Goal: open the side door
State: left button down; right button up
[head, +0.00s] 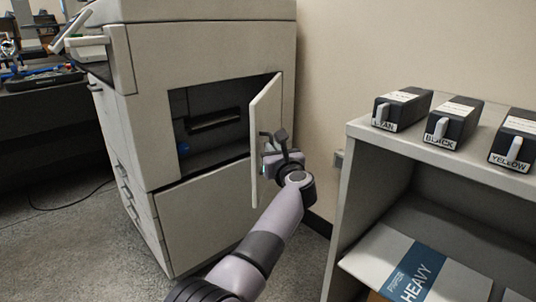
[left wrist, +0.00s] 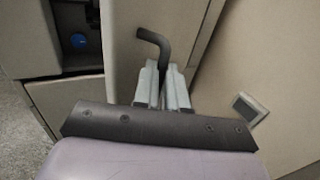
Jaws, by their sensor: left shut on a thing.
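The side door (head: 264,122) is a pale panel on the side of the large beige copier (head: 212,58). It stands swung out from the opening, and the dark cavity (head: 212,118) behind it shows. The door also shows in the left wrist view (left wrist: 129,42). Its dark, bent handle (left wrist: 158,46) stands out from the door's face. My left gripper (head: 277,148) is at the handle, shut on it; in the left wrist view its fingers (left wrist: 163,84) close around the lower part of the handle. My right gripper is not in view.
A grey shelf unit (head: 350,185) stands to the right, with black toner boxes (head: 455,122) on top and a paper pack (head: 400,265) inside. A wall is behind the copier. A dark bench (head: 40,104) stands at far left. Floor shows between copier and shelf.

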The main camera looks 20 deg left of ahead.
pick_arm(q)
jog(key=shift+w+r, duration=0.15)
jog(key=shift+r, duration=0.15)
dwell(0.4)
jog(key=c, duration=1.2)
grip_release()
jog(key=shift+c, duration=0.2)
jog(key=shift+o, duration=0.3)
jog(key=shift+w+d+f, duration=0.1)
jog(key=shift+f, duration=0.05)
jog(key=shift+f, duration=0.1)
